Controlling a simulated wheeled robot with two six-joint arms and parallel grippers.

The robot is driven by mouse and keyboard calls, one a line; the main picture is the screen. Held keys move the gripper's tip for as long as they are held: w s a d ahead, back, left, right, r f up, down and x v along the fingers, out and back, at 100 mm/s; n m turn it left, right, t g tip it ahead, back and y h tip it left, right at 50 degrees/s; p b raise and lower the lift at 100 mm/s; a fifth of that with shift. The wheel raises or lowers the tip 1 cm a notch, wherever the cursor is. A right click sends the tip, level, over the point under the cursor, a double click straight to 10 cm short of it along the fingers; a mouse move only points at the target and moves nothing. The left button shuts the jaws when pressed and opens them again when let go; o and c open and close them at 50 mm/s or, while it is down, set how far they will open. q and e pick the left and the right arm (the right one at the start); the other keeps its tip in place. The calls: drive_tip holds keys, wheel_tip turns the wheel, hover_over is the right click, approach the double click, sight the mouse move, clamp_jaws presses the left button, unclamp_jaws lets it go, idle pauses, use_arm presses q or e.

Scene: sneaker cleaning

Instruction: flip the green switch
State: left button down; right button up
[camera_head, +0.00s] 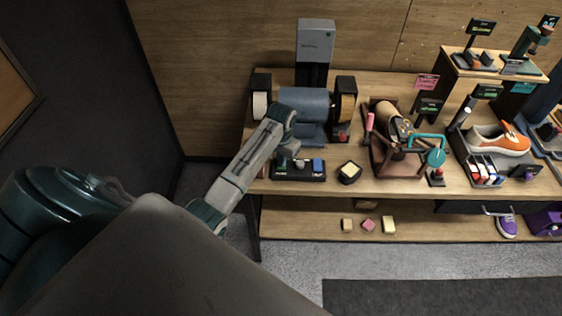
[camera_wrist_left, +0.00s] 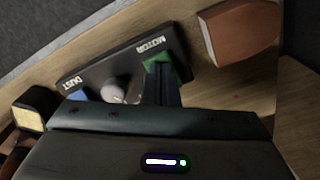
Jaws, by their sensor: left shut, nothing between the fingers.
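A black control panel (camera_head: 300,177) lies near the front edge of the table. In the left wrist view the panel (camera_wrist_left: 98,73) shows upside-down labels MOTOR and DUST. The green switch (camera_wrist_left: 157,62) is under MOTOR, a grey knob (camera_wrist_left: 114,90) is in the middle and a blue switch (camera_wrist_left: 79,95) is by DUST. My left gripper (camera_head: 284,153) is shut and empty over the panel's left end. In the wrist view its fingertips (camera_wrist_left: 161,76) are right at the green switch; I cannot tell if they touch. The gripper hides the green switch in the head view. My right gripper is not in view.
The buffing machine (camera_head: 304,104) stands just behind the panel. A dark holder with a cream block (camera_head: 349,171) is to the right, then a brown stand with tools (camera_head: 392,160) and an orange sneaker (camera_head: 497,140). Small blocks (camera_head: 368,225) lie on the lower shelf.

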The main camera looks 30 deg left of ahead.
use_arm(q)
drive_tip(key=shift+s, duration=0.1)
drive_tip(key=shift+w+r+p, duration=0.2)
drive_tip(key=shift+r+p, duration=0.7)
drive_tip(key=shift+r, duration=2.45)
drive_tip(key=shift+s+f, duration=0.1)
